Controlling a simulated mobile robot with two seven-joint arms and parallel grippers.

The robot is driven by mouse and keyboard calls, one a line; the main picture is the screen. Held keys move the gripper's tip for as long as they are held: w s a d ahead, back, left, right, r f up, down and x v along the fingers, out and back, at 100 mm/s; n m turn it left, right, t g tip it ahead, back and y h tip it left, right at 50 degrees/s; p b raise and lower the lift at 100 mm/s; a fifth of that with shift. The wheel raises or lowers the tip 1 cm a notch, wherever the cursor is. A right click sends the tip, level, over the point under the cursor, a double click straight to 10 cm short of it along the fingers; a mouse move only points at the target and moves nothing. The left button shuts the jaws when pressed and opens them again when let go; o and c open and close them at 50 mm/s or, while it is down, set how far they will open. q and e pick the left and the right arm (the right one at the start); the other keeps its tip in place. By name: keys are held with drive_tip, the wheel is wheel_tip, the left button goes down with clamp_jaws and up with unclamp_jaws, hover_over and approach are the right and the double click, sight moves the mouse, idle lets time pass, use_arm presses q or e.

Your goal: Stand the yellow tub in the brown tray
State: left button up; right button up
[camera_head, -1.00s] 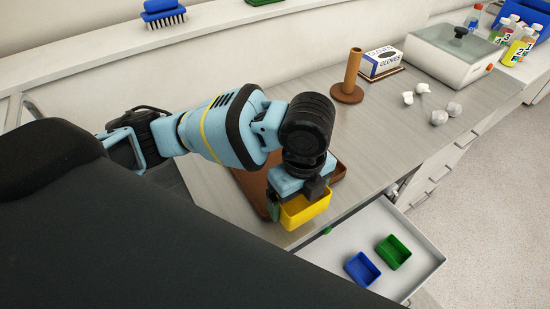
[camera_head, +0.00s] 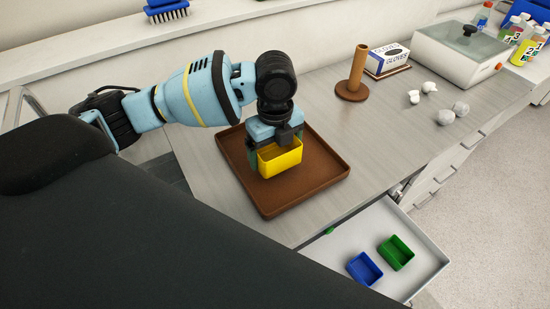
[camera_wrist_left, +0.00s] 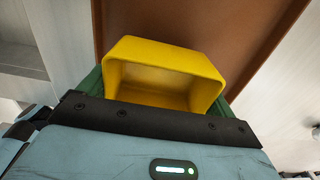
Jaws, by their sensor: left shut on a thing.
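The yellow tub (camera_head: 281,161) is held by my left gripper (camera_head: 275,150), which is shut on it. The tub is upright, its open side facing up, over the brown tray (camera_head: 305,196) on the counter. I cannot tell whether its base touches the tray floor. In the left wrist view the yellow tub (camera_wrist_left: 165,70) sits between the fingers of my left gripper (camera_wrist_left: 160,92), with the brown tray (camera_wrist_left: 245,30) behind it. The tray is otherwise empty where it shows. My right gripper is not in view.
An open drawer (camera_head: 400,232) below the counter edge holds a blue tub (camera_head: 364,269) and a green tub (camera_head: 396,253). A brown post on a round base (camera_head: 354,85), a glove box (camera_head: 387,58) and crumpled white pieces (camera_head: 443,117) stand farther right. Counter right of the tray is clear.

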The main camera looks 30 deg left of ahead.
use_arm(q)
drive_tip(key=shift+a+f, duration=0.1)
drive_tip(key=shift+f, duration=1.7)
drive_tip(key=shift+f, duration=0.2)
drive_tip(key=o, duration=0.7)
drive_tip(key=shift+r, duration=0.1)
wheel_tip(320, 180, up, 12)
drive_tip(key=shift+r+p, duration=0.15)
drive_tip(key=shift+p, duration=0.25)
